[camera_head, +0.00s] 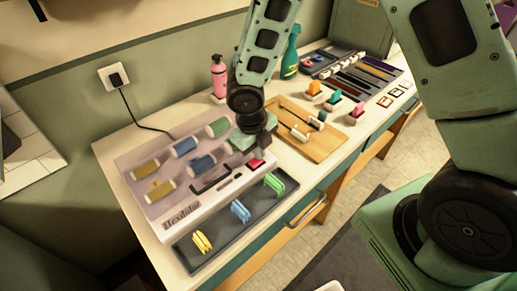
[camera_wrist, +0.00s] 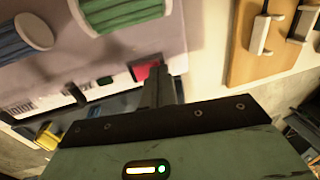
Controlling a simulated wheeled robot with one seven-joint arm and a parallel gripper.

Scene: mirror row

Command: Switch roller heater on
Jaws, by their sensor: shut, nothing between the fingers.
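The roller heater (camera_head: 180,215) is a pale pinkish box with several yellow, blue and green rollers on top, lying on the counter. Its red switch (camera_head: 256,163) is at the right end of its front side. My gripper (camera_head: 264,148) is shut and empty, pointing down over that right end, just above the switch. In the wrist view the closed fingers (camera_wrist: 157,78) are right beside the red switch (camera_wrist: 145,70) and hide part of it. I cannot tell whether the fingers touch it, or which way the switch is set.
A dark tray (camera_head: 222,238) with yellow, blue and green clips lies in front of the heater. A wooden board (camera_head: 318,147) with brushes lies to the right. A pink bottle (camera_head: 219,78) and a green spray bottle (camera_head: 290,58) stand behind. A cord runs to the wall socket (camera_head: 115,77).

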